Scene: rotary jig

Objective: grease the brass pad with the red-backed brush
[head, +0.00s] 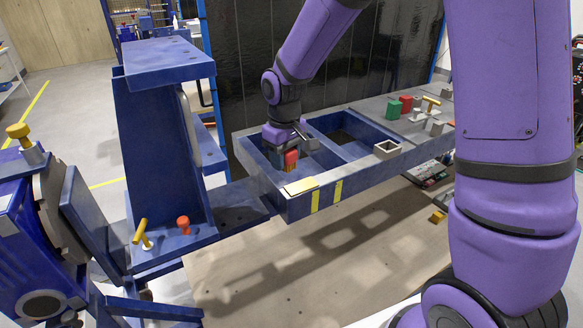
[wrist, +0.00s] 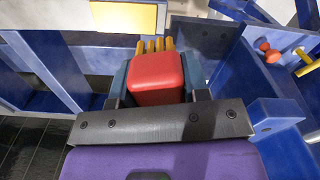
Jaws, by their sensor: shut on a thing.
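The red-backed brush (head: 291,158) is held in my gripper (head: 284,151) over the near-left compartment of the blue frame. In the wrist view the brush (wrist: 157,80) shows its red back and several yellow bristle tufts pointing away from me. Both fingers of my gripper (wrist: 158,76) close on its sides. The brass pad (head: 301,186) is a flat yellow plate on the frame's near left rim, just in front of the brush. The pad also shows in the wrist view (wrist: 125,16), at the top, beyond the bristles. Brush and pad look apart.
The blue frame (head: 275,202) has open compartments and upright walls around the brush. A grey square ring (head: 387,149) sits on its near rim. Green (head: 393,109) and red (head: 406,103) blocks stand farther right. A blue jig column with a red knob (head: 183,222) and yellow handle (head: 142,232) rises at left.

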